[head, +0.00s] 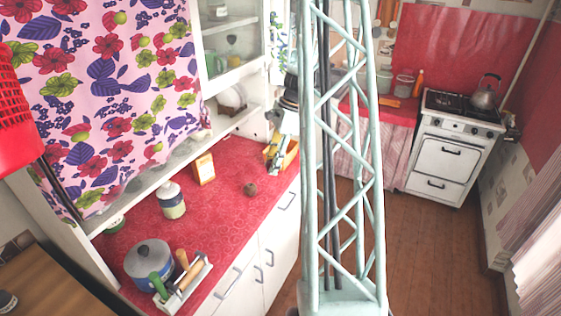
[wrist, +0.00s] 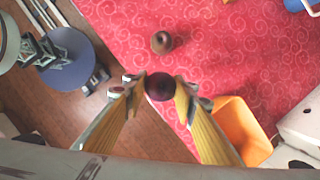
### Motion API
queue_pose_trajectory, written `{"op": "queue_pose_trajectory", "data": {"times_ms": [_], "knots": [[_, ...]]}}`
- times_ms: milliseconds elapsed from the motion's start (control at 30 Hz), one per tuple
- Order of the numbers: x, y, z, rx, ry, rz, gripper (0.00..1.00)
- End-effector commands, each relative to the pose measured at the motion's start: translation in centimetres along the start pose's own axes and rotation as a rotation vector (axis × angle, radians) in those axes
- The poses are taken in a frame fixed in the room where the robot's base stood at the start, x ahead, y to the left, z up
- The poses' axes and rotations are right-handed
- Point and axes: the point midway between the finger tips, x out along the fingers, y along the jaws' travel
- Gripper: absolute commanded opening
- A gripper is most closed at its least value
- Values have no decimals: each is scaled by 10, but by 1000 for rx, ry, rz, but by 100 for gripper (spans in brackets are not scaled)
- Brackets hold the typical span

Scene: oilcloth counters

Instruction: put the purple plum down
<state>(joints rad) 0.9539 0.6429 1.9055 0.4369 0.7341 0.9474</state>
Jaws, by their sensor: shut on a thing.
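The purple plum (wrist: 159,87) is dark and round, held between the yellow fingertips of my gripper (wrist: 160,88) in the wrist view. The fingers are shut on it. Behind the plum in that view lies the front edge of the red patterned counter, with brown floor beyond. I cannot make out the plum there.
A small brown round thing (head: 250,189) sits on the counter, also in the wrist view (wrist: 162,42). An orange container (wrist: 243,128) stands right of my gripper. A jar (head: 171,200), a card stand (head: 204,168) and a pot (head: 148,262) stand along the counter. Its middle has bare room.

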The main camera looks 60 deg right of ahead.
Motion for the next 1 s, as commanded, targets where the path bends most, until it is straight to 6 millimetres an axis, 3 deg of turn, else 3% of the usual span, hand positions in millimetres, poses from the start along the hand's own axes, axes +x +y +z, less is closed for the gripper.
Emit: {"op": "queue_pose_trajectory", "data": {"times_ms": [467,1000], "knots": [[0,-12,-5,0,0,-1,13],[-3,-81,-35,0,0,-1,13]]}}
